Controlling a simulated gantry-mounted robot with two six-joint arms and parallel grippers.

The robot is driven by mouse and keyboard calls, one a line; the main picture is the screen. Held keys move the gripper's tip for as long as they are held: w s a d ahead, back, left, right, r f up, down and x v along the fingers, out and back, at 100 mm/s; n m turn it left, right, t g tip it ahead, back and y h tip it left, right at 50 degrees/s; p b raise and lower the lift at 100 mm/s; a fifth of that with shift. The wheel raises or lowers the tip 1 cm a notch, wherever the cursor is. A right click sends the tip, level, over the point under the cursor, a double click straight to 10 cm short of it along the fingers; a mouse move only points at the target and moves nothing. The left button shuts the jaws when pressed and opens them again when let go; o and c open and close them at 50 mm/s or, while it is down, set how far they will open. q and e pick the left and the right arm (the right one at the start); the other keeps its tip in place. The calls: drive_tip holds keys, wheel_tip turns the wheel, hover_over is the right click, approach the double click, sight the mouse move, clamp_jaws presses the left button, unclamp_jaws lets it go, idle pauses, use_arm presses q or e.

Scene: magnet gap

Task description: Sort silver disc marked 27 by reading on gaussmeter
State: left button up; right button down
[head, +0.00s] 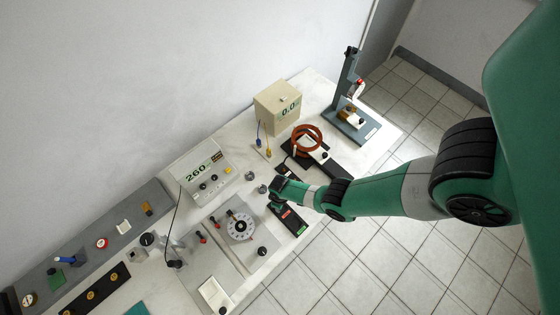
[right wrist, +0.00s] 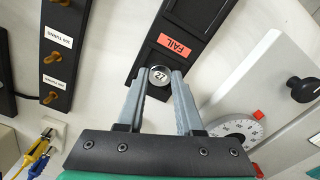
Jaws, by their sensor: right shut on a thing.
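The silver disc marked 27 (right wrist: 160,76) sits between the fingertips of my right gripper (right wrist: 161,82), which is shut on it, number facing the wrist camera. In the right wrist view the disc is at the near end of a black tray (right wrist: 195,16) with a red FAIL label (right wrist: 175,46). I cannot tell whether it touches the tray. In the head view my right gripper (head: 275,191) is by the tray with the red label (head: 285,214); the disc cannot be made out there. A cream meter (head: 201,176) reads about 260. My left gripper is not in view.
A beige box (head: 277,107) reads 0.0. A grey stand (head: 347,90) is at the back right. A black strip (right wrist: 61,45) with several knobs is beside the tray.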

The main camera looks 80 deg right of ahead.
drive_tip(key=shift+f, duration=0.2)
idle(0.3)
drive_tip(key=shift+c, duration=2.4)
unclamp_jaws()
drive_tip(key=c, duration=0.5)
wheel_tip(320, 180, up, 5)
drive_tip(key=p, duration=0.4)
drive_tip(key=shift+f, duration=0.25)
